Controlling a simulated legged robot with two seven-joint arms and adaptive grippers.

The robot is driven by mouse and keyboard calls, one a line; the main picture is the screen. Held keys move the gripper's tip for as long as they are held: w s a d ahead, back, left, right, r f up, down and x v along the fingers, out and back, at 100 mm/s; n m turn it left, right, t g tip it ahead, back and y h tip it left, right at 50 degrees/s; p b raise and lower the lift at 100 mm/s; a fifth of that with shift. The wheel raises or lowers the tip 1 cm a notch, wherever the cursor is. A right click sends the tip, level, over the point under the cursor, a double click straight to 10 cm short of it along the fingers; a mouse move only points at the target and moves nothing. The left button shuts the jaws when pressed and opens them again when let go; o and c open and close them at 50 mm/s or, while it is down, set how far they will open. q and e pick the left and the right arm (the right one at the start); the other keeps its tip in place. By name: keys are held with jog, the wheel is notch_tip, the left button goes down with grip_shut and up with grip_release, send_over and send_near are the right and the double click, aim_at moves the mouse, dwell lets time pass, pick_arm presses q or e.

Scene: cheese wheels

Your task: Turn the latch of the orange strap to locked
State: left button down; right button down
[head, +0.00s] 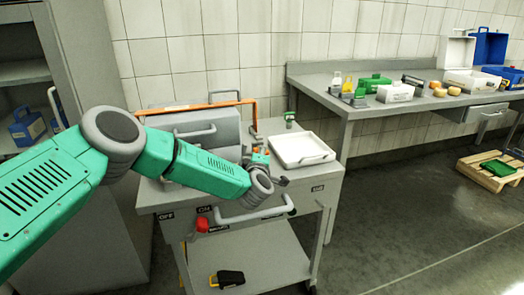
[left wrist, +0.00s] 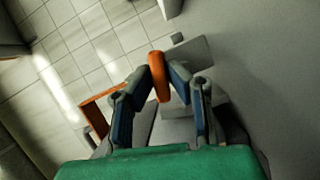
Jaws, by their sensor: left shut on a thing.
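The orange strap (head: 195,106) runs over the top of a grey box-like machine (head: 205,133) on the cart and bends down at its right side. My left arm comes in from the left, and my left gripper (head: 257,157) is at the lower right of this machine, near the strap's down-turned end. In the left wrist view, my left gripper (left wrist: 158,80) has its fingertips closed on an orange latch handle (left wrist: 158,65). Another part of the strap (left wrist: 97,112) shows to the left of the fingers. The latch's base is mostly hidden in the head view. My right gripper is not in view.
A white tray (head: 300,148) lies on the cart just right of my gripper. A red knob (head: 202,224) and a grey handle bar (head: 250,217) are on the cart's front. A long bench (head: 345,105) with boxes and cheeses stands behind to the right.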

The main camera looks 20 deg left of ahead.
pick_arm(q)
jog(key=m+g+p, duration=0.1)
jog(key=m+p, duration=0.2)
jog(key=shift+r+m+g, duration=0.1)
jog(key=shift+m+g, duration=0.2)
jog(key=shift+g, duration=0.1)
jog(key=m+g+y+p, duration=0.1)
jog(key=m+p, duration=0.1)
jog(key=shift+d+m, duration=0.15)
jog(key=shift+m, duration=0.25)
jog(key=shift+m+g+y+p, duration=0.3)
jog(key=shift+m+g+y, duration=0.1)
jog(key=shift+m+g, duration=0.15)
jog(key=shift+m+y, duration=0.3)
jog(key=shift+m, duration=0.35)
jog(key=shift+d+m+g+y+b, duration=0.1)
jog(key=shift+m+g+y+b, duration=0.6)
jog(key=shift+m, duration=0.5)
jog(key=c, duration=1.6)
grip_release()
jog(key=shift+w, duration=0.15)
jog(key=shift+o, duration=0.2)
